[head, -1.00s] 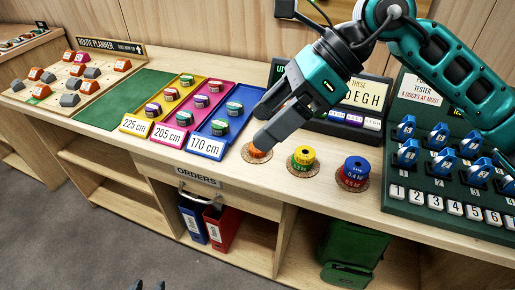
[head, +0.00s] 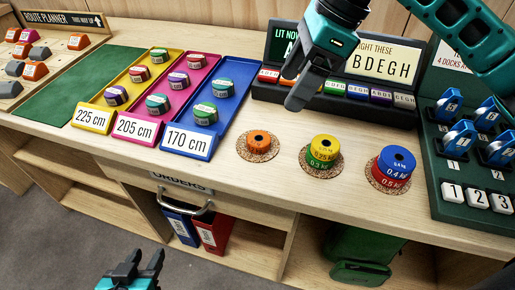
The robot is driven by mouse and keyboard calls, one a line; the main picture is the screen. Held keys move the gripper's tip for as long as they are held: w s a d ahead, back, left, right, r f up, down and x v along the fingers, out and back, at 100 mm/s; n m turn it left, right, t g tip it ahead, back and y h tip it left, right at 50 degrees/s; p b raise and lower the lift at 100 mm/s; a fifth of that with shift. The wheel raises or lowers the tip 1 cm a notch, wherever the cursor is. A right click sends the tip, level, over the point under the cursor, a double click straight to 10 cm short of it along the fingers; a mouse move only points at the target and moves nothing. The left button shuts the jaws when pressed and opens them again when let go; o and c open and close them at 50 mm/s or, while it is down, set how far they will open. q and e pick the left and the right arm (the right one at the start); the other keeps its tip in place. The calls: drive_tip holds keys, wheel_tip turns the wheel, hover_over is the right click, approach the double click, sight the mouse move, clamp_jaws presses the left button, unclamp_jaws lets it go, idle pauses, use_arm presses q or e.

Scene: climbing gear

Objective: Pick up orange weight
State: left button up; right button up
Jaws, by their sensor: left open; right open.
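The orange weight (head: 258,141) is a small disc with a hole in its top. It lies on a round cork mat (head: 258,155) on the wooden counter, left of the other weights. My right gripper (head: 300,95) is open and empty above the counter, up and to the right of the orange weight and apart from it. Only one of its fingers shows clearly. My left gripper (head: 136,268) is open and empty at the bottom edge, in front of the counter and over the floor, far from the weight.
A yellow-on-green weight stack (head: 323,152) and a blue-on-red stack (head: 393,166) stand on cork mats to the right. Three coloured trays (head: 186,141) hold discs on the left. A dark sign rack (head: 375,105) stands behind. A numbered tester (head: 450,190) is at the right.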

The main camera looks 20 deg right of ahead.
hover_over(259, 138)
drive_tip(key=d, duration=0.3)
drive_tip(key=f, duration=0.6)
drive_tip(key=shift+s+f+b, duration=0.2)
drive_tip(key=shift+f+b, duration=0.15)
drive_tip(key=x, duration=0.5)
drive_tip(key=shift+s+a, duration=0.1)
drive_tip(key=shift+a, duration=0.2)
drive_tip(key=c, duration=1.3)
drive_tip(key=shift+o, duration=0.2)
